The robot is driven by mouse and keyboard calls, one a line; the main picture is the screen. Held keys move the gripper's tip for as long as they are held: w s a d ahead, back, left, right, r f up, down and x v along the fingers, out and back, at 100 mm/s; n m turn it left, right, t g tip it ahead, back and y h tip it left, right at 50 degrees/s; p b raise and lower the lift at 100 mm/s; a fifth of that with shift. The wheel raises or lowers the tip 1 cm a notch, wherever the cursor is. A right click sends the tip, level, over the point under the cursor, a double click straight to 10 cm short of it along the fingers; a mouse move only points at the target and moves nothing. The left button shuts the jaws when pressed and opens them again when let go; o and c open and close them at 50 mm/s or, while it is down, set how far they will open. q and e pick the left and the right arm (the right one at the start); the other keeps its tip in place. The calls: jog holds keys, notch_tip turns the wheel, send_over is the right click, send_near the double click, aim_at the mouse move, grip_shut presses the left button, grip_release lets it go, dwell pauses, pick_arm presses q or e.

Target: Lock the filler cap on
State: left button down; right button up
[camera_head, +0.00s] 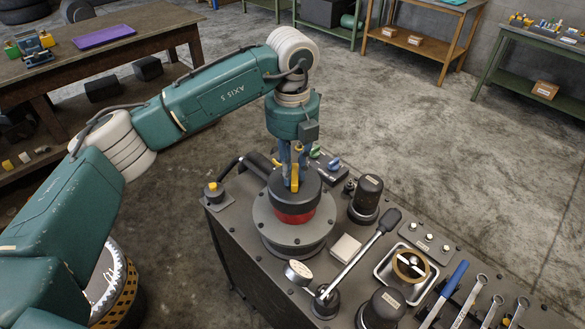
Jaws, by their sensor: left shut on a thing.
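The filler cap (315,189) is a round black cap with a yellow upright piece on top. It sits over a red band (297,216) on a round grey flange (265,218) on the bench unit. My left gripper (294,176) points straight down from above, and its fingers are closed at the yellow piece on the cap. The fingertips partly hide the middle of the cap. I cannot tell how the cap is turned relative to the red band. My right gripper is not in view.
A lever with a black knob (392,216) leans up right of the flange. Black cylinders (367,196), a metal tray (384,274) and several wrenches (470,303) crowd the unit's right side. A wooden bench (150,22) stands behind left. Open concrete floor lies behind the unit.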

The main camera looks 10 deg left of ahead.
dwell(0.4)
pick_arm(q)
jog(key=c, duration=1.1)
grip_release()
jog(key=shift+r+p, duration=1.65)
jog(key=shift+r, duration=1.85)
